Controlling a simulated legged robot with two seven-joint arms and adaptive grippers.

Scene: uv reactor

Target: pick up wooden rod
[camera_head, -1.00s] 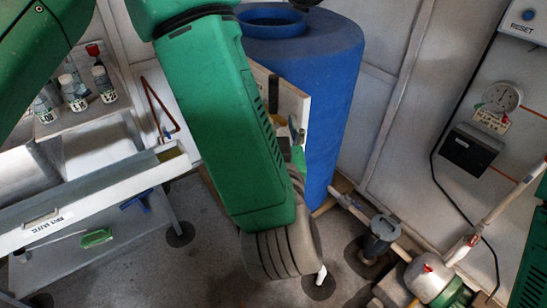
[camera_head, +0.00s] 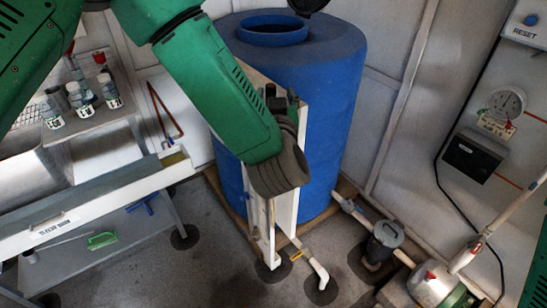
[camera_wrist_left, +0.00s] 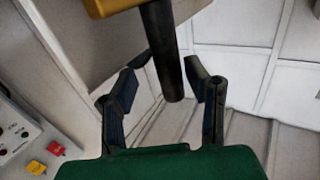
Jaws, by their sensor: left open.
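In the left wrist view, a dark, round rod (camera_wrist_left: 163,55) hangs down from a yellow-brown block (camera_wrist_left: 112,5) at the top edge. It may be the wooden rod; its colour is too dark to tell the material. My left gripper (camera_wrist_left: 166,75) is open, with one finger on each side of the rod. The rod's lower end lies between the fingers, with gaps on both sides. In the head view, my left forearm and dark grey wrist are in front of a white upright panel, and the gripper's fingers are hidden. I cannot make out the rod there.
A blue tank (camera_head: 335,110) stands behind my left wrist, beside the white panel (camera_head: 287,205). A white bench (camera_head: 95,205) with bottles (camera_head: 82,100) is at left. White piping, a grey valve (camera_head: 385,235) and a gauge (camera_head: 505,102) are at right.

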